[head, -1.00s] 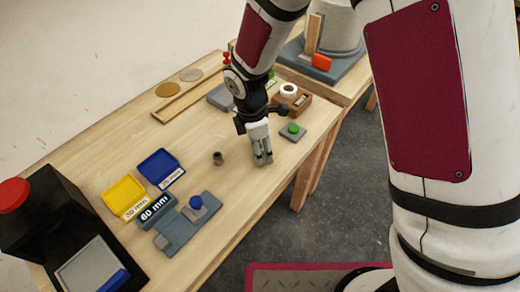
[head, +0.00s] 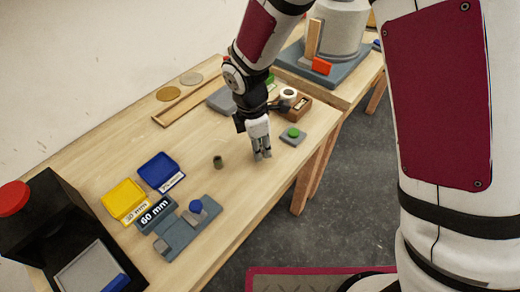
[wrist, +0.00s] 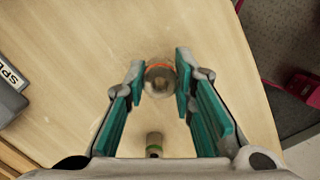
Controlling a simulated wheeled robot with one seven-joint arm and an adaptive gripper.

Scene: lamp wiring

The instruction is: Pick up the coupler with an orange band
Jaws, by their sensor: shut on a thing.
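The coupler with an orange band (wrist: 160,80) is a short, round grey piece between my fingertips in the wrist view. My gripper (head: 262,156) is shut on it, one finger at each side, low over the front part of the bench. In the head view the fingers hide this coupler. I cannot tell whether it touches the bench top. A second coupler, with a green band (wrist: 154,146), stands apart on the bench, below the held one in the wrist view. It also shows left of my gripper in the head view (head: 217,162).
A yellow tray (head: 123,199), a blue tray (head: 159,168) and a grey fixture with a blue knob (head: 196,206) lie to the left. A green button on a grey plate (head: 293,133) is close on the right. A black machine (head: 50,215) stands at the far left.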

